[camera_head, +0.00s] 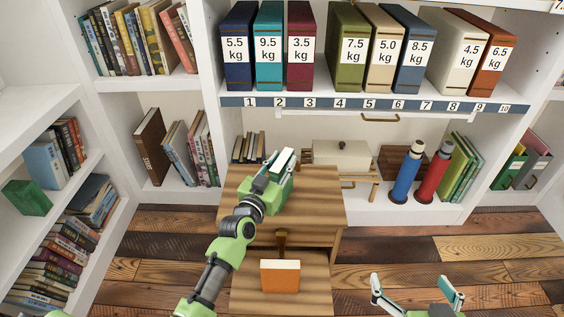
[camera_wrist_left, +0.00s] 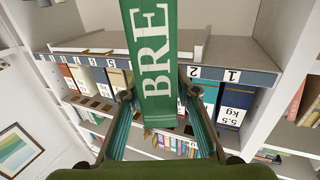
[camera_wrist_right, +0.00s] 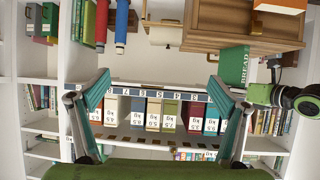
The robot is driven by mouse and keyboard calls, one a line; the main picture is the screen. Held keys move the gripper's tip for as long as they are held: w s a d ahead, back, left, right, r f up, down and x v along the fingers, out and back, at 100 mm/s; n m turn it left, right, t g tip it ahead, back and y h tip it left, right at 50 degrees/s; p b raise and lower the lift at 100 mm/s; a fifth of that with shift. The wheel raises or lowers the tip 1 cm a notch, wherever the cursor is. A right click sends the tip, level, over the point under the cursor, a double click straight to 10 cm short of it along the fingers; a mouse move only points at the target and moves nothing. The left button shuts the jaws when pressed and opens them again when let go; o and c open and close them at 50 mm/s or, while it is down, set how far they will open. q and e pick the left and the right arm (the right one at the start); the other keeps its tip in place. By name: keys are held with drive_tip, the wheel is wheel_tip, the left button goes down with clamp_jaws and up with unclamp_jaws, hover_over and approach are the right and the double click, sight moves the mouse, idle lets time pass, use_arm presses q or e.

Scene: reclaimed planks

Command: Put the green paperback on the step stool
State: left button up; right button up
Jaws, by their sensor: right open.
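The green paperback (camera_wrist_left: 157,62), with white lettering, stands between the fingers of my left gripper (camera_wrist_left: 157,100) in the left wrist view, which looks shut on it. In the right wrist view its title reads BREAD (camera_wrist_right: 234,66). In the head view my left gripper (camera_head: 273,168) is over the back of the upper step of the wooden step stool (camera_head: 310,205), partly hiding the book. I cannot tell whether the book touches the step. My right gripper (camera_head: 417,292) is open and empty at the bottom right, over the floor.
An orange book (camera_head: 280,276) stands on the stool's lower level. Numbered shelving with weight-labelled binders rises above. Plank floor is clear at right.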

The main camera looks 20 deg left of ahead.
sight(274, 174)
use_arm(q)
drive_tip(key=shift+r, duration=0.1)
idle(0.3)
